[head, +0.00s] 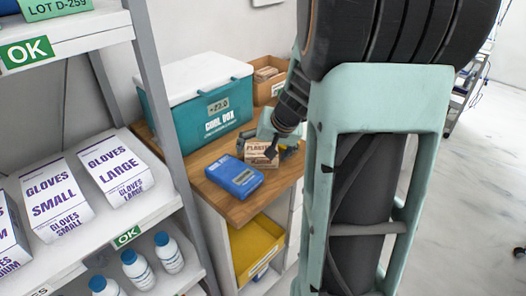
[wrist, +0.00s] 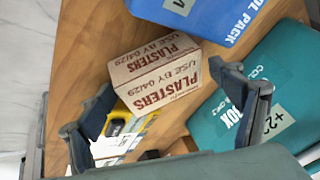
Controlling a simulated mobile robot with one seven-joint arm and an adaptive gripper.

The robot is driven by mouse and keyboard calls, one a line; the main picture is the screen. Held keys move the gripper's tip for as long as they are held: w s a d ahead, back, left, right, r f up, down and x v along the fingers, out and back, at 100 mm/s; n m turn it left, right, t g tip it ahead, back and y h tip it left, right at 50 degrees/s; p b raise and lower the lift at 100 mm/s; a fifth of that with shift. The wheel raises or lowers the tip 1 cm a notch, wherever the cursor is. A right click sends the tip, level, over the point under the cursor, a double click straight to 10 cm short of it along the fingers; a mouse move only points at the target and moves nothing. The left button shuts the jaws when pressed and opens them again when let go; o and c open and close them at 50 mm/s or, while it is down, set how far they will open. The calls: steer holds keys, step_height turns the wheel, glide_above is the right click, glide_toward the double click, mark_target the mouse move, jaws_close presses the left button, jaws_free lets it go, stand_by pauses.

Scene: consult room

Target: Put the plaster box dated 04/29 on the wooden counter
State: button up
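The plaster box (head: 261,154) is a small cardboard box on the wooden counter (head: 240,208), behind the blue cool pack. In the wrist view, the box (wrist: 155,72) reads "PLASTERS, USE BY 04/29" and appears to rest on the wood (wrist: 85,50). My gripper (wrist: 163,80) is open, with its dark fingertips on either side of the box's near end. A narrow gap shows at the right finger; contact at the left one is unclear. In the head view, my gripper (head: 268,135) is just behind the box, partly hidden.
A teal cool box (head: 210,112) with a white lid stands left of the plaster box. The blue cool pack (head: 235,176) lies in front. An open carton (head: 266,84) is behind. A yellow and black item (wrist: 117,127) lies near the left finger. A shelf post (head: 160,90) stands at left.

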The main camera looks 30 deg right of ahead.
stand_by(0.3)
steer(key=shift+s+r+p, duration=0.1)
steer(key=shift+r+p, duration=0.2)
steer(key=shift+r, duration=0.1)
steer(key=p+v, duration=0.5)
steer(key=v, duration=0.6)
steer(key=shift+s+p, duration=0.2)
steer(key=shift+p, duration=0.15)
steer(key=shift+d, duration=0.1)
